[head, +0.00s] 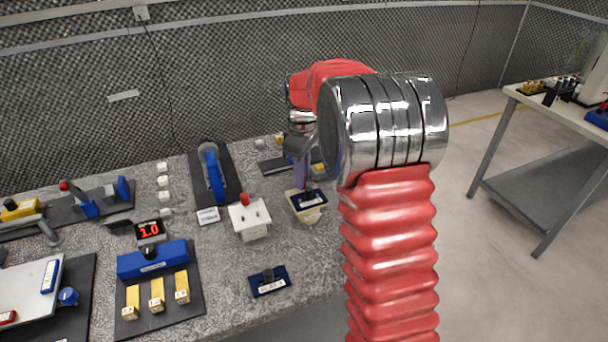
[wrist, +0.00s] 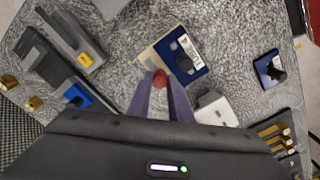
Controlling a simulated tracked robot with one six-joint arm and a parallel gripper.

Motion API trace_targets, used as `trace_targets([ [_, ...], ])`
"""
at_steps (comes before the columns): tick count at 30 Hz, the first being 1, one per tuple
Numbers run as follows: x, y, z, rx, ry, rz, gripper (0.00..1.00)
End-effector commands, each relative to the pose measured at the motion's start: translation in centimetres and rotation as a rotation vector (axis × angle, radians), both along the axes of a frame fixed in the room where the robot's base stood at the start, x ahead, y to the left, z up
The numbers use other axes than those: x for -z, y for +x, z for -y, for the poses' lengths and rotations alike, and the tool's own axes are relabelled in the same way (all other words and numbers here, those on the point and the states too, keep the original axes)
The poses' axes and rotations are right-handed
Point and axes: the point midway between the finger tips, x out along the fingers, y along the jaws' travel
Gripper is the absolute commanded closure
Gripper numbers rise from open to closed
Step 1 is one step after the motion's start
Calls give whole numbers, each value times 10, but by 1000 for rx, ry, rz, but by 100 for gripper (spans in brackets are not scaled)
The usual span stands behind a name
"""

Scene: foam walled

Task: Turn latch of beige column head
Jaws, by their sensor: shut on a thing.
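The beige column head (head: 311,216) stands on the speckled bench, partly covered from above by my gripper (head: 301,183). It has a dark blue top plate with a white label. In the wrist view the beige head (wrist: 149,57) and its blue plate lie just beyond my fingertips (wrist: 160,82). A small round red part, seemingly the latch (wrist: 160,77), sits between the fingertips at the head's near edge. My purple-grey fingers are shut on it. The fingers hide the latch in the head view, and its turn angle cannot be told.
A white box (head: 249,220) with a red knob stands close left of the column head. A separate dark blue block (head: 268,282) with a black knob lies nearer. A blue-handled fixture (head: 212,172) stands behind left. Bare bench lies between the column head and the separate block.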

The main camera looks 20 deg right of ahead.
Motion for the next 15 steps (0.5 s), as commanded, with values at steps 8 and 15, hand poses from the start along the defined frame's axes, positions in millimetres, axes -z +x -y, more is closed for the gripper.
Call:
trace_targets([
  [8,0,0,3,9,-4,2,100],
  [15,-1,1,2,73,-3,3,100],
])
